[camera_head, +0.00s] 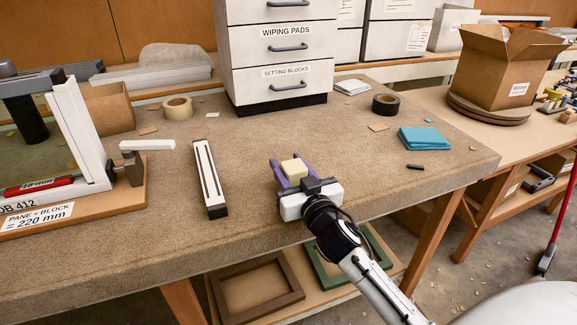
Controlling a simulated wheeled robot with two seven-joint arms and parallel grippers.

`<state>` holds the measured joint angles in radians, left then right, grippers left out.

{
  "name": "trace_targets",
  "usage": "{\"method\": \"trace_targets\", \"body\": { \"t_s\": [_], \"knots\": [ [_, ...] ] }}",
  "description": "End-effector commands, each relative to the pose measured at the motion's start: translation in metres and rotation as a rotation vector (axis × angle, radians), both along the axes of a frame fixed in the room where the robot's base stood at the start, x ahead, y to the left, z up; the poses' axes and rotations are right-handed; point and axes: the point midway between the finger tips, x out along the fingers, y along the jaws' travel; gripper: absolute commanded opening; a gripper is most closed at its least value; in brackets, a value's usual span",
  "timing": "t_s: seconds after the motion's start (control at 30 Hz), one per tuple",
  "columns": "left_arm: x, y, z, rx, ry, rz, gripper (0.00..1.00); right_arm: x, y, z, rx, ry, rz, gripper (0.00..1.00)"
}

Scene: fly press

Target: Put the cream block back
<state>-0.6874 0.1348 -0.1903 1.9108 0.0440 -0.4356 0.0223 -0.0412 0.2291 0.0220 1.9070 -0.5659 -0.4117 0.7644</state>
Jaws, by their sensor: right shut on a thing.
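The cream block (294,169) is between the purple fingers of my right gripper (291,168), which is shut on it. The gripper is over the front part of the brown workbench; I cannot tell whether the block touches the bench top. A white drawer cabinet (277,53) stands at the back of the bench. Its drawers are shut, and the lower ones are labelled "WIPING PADS" and "SETTING BLOCKS". My left gripper is not in view.
A white slotted bar (209,178) lies left of my right gripper. A press-like fixture (80,135) stands at far left. Tape rolls (177,108) (385,104) and blue cloths (424,139) lie on the bench (370,180). An open carton (507,68) stands at right.

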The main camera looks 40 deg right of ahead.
Motion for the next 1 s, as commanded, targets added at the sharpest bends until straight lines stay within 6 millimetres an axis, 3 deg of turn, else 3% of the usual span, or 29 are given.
{"method": "trace_targets", "body": {
  "t_s": [0.03,0.13,0.5,0.67,1.0],
  "knots": [
    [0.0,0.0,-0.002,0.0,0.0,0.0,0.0,0.0,0.0,-0.002,0.001,0.0,0.0,0.41],
    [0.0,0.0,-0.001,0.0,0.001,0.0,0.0,0.0,0.0,-0.001,0.0,0.0,0.0,0.57],
    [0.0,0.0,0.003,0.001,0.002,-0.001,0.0,0.0,0.0,0.005,-0.001,0.0,0.001,0.58],
    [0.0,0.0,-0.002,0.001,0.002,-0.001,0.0,-0.023,0.006,-0.001,0.002,0.003,0.001,0.58],
    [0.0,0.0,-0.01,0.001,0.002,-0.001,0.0,-0.093,0.022,0.0,0.003,0.002,-0.001,0.58]
  ]
}}
